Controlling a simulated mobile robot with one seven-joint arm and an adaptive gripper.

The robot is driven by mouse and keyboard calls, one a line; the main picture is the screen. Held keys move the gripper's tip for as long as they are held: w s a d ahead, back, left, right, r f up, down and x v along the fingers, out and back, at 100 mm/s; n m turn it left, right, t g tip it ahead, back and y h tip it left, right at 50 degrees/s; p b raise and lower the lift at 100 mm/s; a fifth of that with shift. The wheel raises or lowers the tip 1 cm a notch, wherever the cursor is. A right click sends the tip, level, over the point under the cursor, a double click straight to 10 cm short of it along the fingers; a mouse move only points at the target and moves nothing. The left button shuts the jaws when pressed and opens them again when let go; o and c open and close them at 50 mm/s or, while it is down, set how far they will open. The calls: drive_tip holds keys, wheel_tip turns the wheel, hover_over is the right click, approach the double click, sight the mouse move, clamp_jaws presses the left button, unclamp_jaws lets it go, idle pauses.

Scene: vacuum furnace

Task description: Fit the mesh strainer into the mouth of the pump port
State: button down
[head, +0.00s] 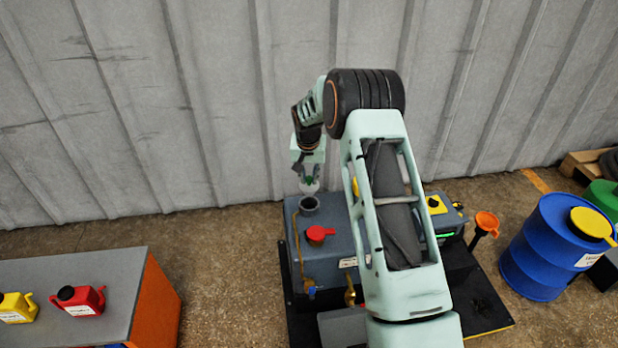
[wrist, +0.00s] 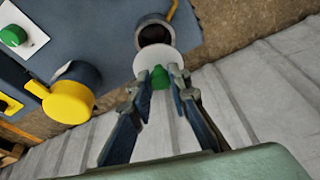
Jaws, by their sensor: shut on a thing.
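The mesh strainer, a pale disc with a green knob, shows in the wrist view (wrist: 146,60) and small in the head view (head: 309,188). My gripper (wrist: 159,84) is shut on the green knob; it also shows in the head view (head: 308,177). The pump port is a dark grey round collar with an open mouth (head: 309,204) on the left back of the blue-grey machine. In the wrist view the port (wrist: 155,22) lies just beyond the strainer, which covers its near edge. The strainer appears above the port; I cannot tell whether they touch.
A red cap (head: 318,234) stands in front of the port on the machine. A yellow-handled fitting (wrist: 68,100) and a green knob (wrist: 13,36) are on the machine. A bench (head: 100,265) with canisters stands left, a blue drum (head: 545,250) right. A corrugated wall rises behind.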

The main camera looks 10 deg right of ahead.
sight(309, 194)
drive_tip(key=shift+f, duration=0.15)
drive_tip(key=shift+f+b, duration=2)
drive_tip(key=shift+f, duration=1.5)
drive_tip(key=shift+f, duration=0.3)
drive_tip(key=c, duration=1.7)
unclamp_jaws()
drive_tip(key=shift+c, duration=0.2)
drive_tip(key=v, duration=1.2)
